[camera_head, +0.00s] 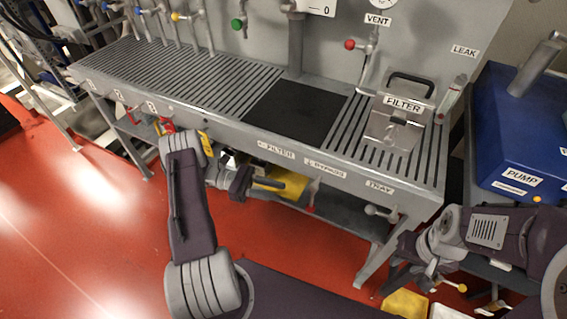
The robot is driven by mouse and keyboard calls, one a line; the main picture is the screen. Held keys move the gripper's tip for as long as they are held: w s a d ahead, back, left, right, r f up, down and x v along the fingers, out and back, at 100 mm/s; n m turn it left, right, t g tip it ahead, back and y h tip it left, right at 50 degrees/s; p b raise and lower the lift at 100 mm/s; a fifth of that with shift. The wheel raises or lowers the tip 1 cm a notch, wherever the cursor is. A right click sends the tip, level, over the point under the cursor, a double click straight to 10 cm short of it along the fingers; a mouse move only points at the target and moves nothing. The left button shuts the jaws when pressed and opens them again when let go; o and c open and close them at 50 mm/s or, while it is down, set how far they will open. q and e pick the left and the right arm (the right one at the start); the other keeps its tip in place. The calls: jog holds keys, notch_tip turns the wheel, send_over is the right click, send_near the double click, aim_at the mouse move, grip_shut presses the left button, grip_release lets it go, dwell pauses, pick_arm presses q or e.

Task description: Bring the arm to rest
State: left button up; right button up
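My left arm rises from the bottom and bends at the bench's front edge. My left gripper (243,182) is in front of the bench, below the label strip, near a yellow item (268,184) on the lower level. I see nothing clearly held in it, and its finger gap is not clear. My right arm comes in from the right edge, in front of the blue pump. My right gripper (398,268) points left, beside the bench's right front leg. Its fingers are dark and small, and I cannot tell whether they are apart.
The slotted grey bench (205,85) carries a black mat (295,112) and a metal filter box (396,122). A blue pump (520,135) stands at the right. A small lever (381,212) sticks out under the bench's front. The red floor (85,215) is open at the left.

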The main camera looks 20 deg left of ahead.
pick_arm(q)
jog(key=shift+a, duration=0.15)
jog(key=s+d+r+m+g+y, duration=0.1)
jog(key=s+d+m+g+y, duration=0.35)
jog(key=s+m+y, duration=0.7)
notch_tip(320, 180, up, 21)
jog(key=w+a+m+t+y+p, duration=0.1)
jog(key=m+t+y+p, duration=0.2)
jog(key=p, duration=1.5)
jog(key=m+y, duration=0.3)
jog(key=m, duration=0.1)
jog(key=shift+w+a+t, duration=0.15)
jog(key=shift+a+t, duration=0.2)
